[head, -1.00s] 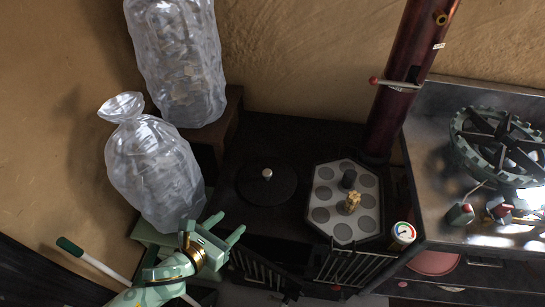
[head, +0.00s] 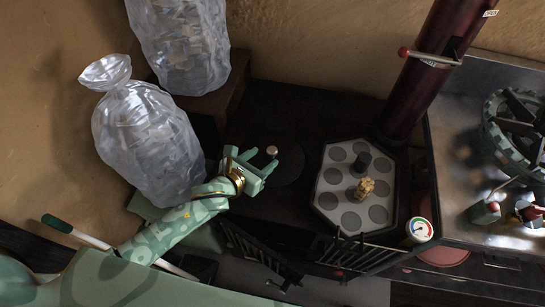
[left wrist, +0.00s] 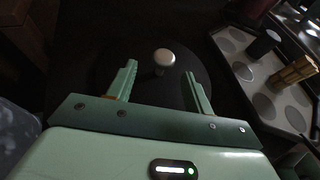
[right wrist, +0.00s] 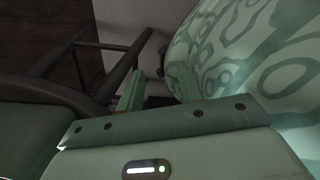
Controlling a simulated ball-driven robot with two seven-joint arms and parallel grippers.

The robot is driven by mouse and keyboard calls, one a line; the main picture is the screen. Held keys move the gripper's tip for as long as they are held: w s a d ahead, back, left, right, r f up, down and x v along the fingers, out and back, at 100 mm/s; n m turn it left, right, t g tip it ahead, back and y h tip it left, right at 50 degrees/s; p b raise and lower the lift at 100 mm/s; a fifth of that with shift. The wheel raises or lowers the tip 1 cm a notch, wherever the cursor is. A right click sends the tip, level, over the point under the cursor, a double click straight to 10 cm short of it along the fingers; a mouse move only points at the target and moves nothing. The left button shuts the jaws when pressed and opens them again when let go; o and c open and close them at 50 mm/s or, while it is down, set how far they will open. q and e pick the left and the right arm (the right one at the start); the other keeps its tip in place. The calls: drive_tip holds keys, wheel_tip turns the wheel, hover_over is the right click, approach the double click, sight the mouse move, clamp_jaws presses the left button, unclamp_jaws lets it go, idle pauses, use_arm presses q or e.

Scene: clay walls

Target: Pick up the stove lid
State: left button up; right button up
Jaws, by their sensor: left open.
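The stove lid (head: 289,171) is a flat black disc with a silver knob (head: 272,151), lying on the dark stove top. My left gripper (head: 262,160) is open beside the knob, over the left part of the lid. In the left wrist view the lid (left wrist: 150,88) lies below the spread fingers (left wrist: 160,72), and the knob (left wrist: 163,57) shows between and just beyond the fingertips. The fingers do not appear to touch it. My right gripper (right wrist: 158,72) shows only in the right wrist view, its fingers apart with nothing between them.
A hexagonal grey plate (head: 330,193) with round discs and a small tan object (head: 364,188) lies right of the lid. A dark red stovepipe (head: 425,65) rises behind it. Filled clear bags (head: 150,140) stand at left. A gauge (head: 419,229) sits at the stove's right corner.

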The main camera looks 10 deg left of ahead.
sight(271, 151)
use_arm(q)
drive_tip(key=x, duration=0.1)
drive_tip(key=b+x, duration=0.1)
drive_tip(key=x, duration=0.2)
drive_tip(key=shift+w+d+r+b, duration=0.15)
drive_tip(key=shift+d+r+b, duration=0.1)
drive_tip(key=shift+b, duration=0.1)
drive_tip(key=shift+w+d, duration=0.1)
drive_tip(key=shift+w, duration=0.25)
drive_tip(key=shift+c, duration=0.2)
drive_tip(key=c, duration=1.1)
drive_tip(key=shift+r, duration=0.15)
clamp_jaws()
